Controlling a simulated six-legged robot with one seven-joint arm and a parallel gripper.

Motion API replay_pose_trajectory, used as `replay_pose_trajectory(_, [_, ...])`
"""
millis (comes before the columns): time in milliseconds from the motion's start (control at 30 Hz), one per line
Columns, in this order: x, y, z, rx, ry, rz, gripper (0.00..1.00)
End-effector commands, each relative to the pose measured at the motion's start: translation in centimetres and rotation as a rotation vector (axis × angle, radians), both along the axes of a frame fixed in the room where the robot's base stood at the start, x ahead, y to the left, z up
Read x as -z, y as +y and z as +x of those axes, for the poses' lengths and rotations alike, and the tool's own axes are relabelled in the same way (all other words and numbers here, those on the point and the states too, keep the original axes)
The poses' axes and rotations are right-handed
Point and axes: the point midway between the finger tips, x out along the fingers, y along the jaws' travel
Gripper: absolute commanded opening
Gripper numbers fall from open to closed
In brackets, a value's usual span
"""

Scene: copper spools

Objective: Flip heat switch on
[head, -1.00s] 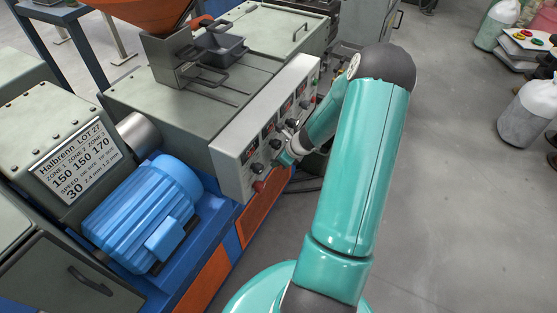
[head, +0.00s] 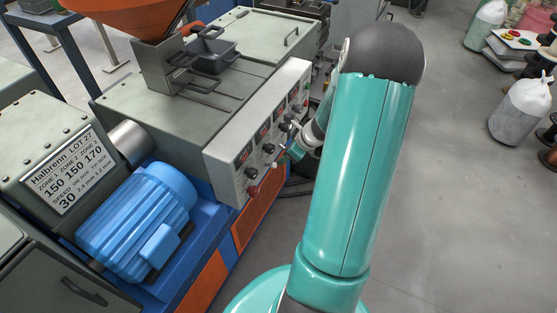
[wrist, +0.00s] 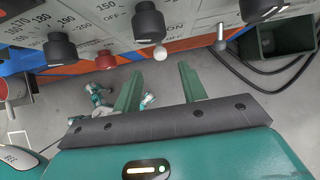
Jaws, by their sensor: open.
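The control panel (head: 258,133) on the side of the machine carries black knobs, small displays and switches. In the wrist view, a toggle lever with a pale ball tip (wrist: 160,53) sticks out below a black knob (wrist: 148,20). A second lever (wrist: 220,38) stands to its right. ON and OFF lettering shows nearby, but I cannot read which lever is the heat switch or its position. My gripper (wrist: 159,82) is open and empty, its green fingers pointing toward the panel, with the ball tip ahead between them. My gripper (head: 285,158) is close to the panel's lower part in the head view.
A red button (wrist: 105,60) and more black knobs (wrist: 60,47) sit left of the levers. A dark green bin (wrist: 278,38) and black cables lie beyond at right. A blue motor (head: 140,218) stands left of the panel. Open floor (head: 430,220) lies right of my arm.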

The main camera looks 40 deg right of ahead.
Motion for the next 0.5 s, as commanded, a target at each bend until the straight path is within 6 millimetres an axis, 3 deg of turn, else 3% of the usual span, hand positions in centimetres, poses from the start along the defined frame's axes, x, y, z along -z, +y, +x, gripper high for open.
replay_pose_trajectory(200, [-2.8, -0.6, -1.7, 0.000, 0.000, -0.001, 0.42])
replay_pose_trajectory(500, [-3.3, -0.7, -2.1, 0.000, 0.000, 0.001, 0.42])
